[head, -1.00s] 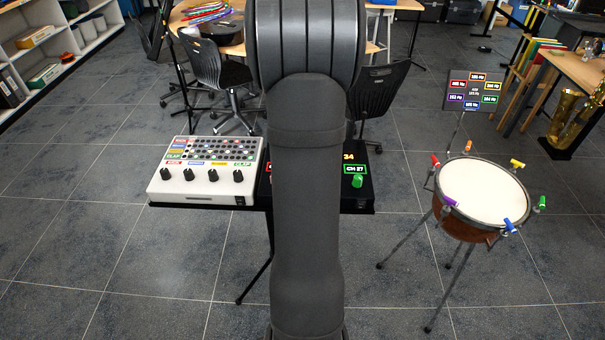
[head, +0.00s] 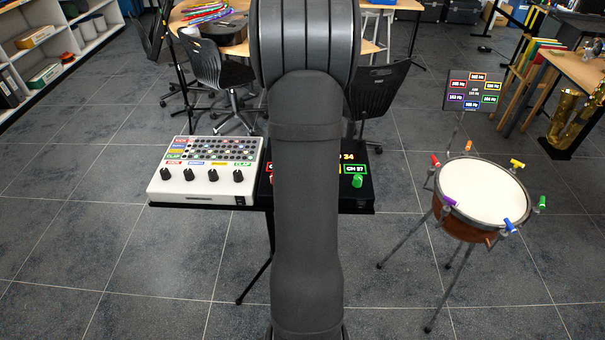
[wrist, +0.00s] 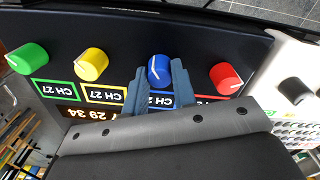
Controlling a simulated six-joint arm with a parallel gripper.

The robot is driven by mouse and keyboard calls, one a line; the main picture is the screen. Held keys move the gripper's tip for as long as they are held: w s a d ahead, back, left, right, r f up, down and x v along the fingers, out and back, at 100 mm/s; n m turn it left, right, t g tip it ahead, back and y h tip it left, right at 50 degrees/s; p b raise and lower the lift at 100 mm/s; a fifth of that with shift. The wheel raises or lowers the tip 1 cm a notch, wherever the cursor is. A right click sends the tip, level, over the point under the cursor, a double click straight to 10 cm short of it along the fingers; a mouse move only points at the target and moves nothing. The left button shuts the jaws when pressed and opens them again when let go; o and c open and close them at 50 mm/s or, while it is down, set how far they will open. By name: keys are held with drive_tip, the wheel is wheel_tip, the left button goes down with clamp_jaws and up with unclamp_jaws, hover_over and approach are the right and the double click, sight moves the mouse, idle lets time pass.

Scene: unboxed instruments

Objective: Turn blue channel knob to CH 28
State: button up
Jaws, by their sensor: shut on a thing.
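The blue knob (wrist: 159,70) sits in a row on a black panel (wrist: 200,40) in the wrist view. My gripper (wrist: 158,82) has one finger on each side of it and is shut on it. Below the knob a blue-framed label (wrist: 160,101) shows upside down; its text is partly covered by the fingers, so I cannot read the full channel.
Beside the blue knob are a red knob (wrist: 226,78), a yellow knob (wrist: 91,64) and a green knob (wrist: 27,58). Yellow and green labels read CH 27. A white drum machine (head: 205,172) stands left of the box. A drum (head: 483,192) stands apart at the right.

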drive_tip(key=m, duration=0.4)
idle(0.4)
drive_tip(key=o, duration=1)
drive_tip(key=r, duration=1.7)
drive_tip(key=shift+a+r, duration=0.25)
drive_tip(key=shift+f, duration=0.1)
drive_tip(key=f, duration=1.7)
drive_tip(key=shift+d+f, duration=0.15)
drive_tip(key=shift+d, duration=0.1)
